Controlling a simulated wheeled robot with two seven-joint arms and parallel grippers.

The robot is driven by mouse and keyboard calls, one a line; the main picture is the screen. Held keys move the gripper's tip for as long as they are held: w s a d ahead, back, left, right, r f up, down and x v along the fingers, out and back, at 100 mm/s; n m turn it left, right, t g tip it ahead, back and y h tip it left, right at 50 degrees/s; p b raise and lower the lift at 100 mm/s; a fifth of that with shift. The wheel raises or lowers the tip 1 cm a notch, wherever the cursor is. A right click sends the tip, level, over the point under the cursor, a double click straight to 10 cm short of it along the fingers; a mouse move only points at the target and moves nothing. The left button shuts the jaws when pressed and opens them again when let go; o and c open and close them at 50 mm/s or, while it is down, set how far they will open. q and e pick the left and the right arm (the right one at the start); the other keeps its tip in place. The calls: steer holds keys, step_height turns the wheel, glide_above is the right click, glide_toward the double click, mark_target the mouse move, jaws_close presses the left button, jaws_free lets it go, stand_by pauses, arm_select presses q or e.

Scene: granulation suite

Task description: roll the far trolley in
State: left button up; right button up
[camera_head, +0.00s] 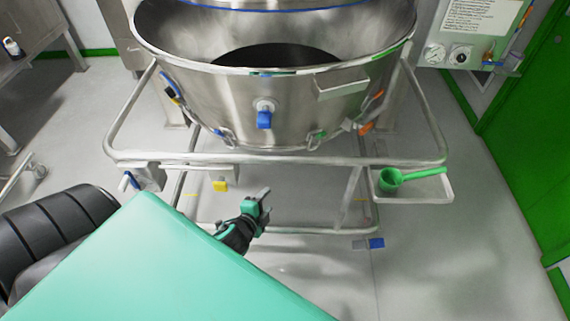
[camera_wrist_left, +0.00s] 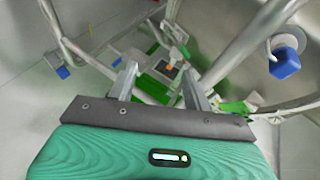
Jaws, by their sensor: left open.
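A large round steel bowl (camera_head: 270,95) stands in a tubular steel trolley frame (camera_head: 300,160) in the head view. A blue-handled valve (camera_head: 264,119) is on its near side and shows as a blue knob in the left wrist view (camera_wrist_left: 285,62). I cannot tell whether this is the far trolley. My left gripper (camera_head: 264,197) is open and empty, on the near side of the frame below its front rail. In the left wrist view its two fingers (camera_wrist_left: 160,82) are apart, with frame tubes beyond them. My right gripper is not in view.
A green scoop (camera_head: 391,178) lies on a small side tray (camera_head: 430,187) at the frame's right. A gauge panel (camera_head: 461,53) and green door (camera_head: 535,130) are at right. A steel bench (camera_head: 35,40) is upper left. Floor is clear at lower right.

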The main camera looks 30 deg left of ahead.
arm_select(q)
steer(key=m+t+b, duration=0.1)
steer(key=m+t, duration=0.1)
glide_toward(284, 156)
step_height(284, 156, down, 2)
steer(key=s, duration=0.2)
steer(key=shift+y, duration=0.4)
steer(key=x, duration=1.3)
steer(key=shift+w+r, duration=0.25)
steer(key=shift+w, duration=0.1)
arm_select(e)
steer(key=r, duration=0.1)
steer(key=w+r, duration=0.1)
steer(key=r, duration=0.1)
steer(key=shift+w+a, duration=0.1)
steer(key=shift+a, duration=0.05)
arm_select(q)
jaws_close()
steer(key=shift+w, duration=0.1)
